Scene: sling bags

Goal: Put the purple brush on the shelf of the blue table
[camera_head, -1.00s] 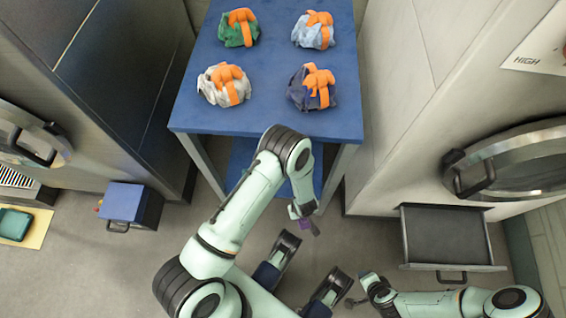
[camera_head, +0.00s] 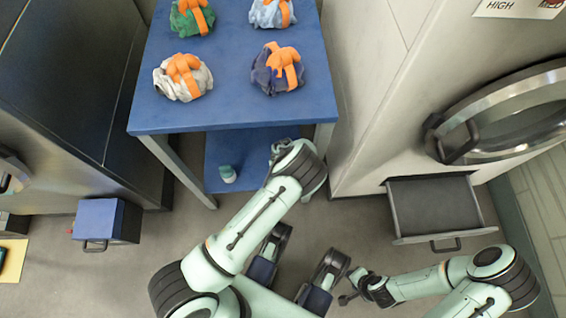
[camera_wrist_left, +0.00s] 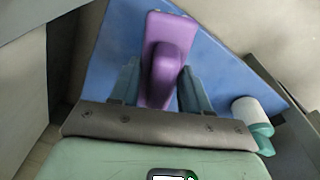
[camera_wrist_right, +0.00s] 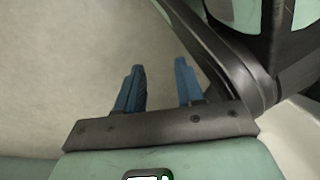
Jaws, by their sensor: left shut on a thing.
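The purple brush (camera_wrist_left: 168,60) is held between the fingers of my left gripper (camera_wrist_left: 160,85) in the left wrist view, with the blue shelf behind it. I cannot tell whether the brush touches the shelf. In the head view my left arm hides this gripper and the brush. The blue table (camera_head: 235,112) stands ahead, and its lower shelf (camera_head: 250,150) shows below the top; it also fills the left wrist view (camera_wrist_left: 105,75). My right gripper (camera_wrist_right: 160,65) is open and empty above the floor.
A white and teal object (camera_head: 228,173) stands on the shelf at its left front, and it also shows in the left wrist view (camera_wrist_left: 254,116). Several bags lie on the tabletop. An open drawer (camera_head: 435,208) juts out at right. A blue box (camera_head: 105,218) is at left.

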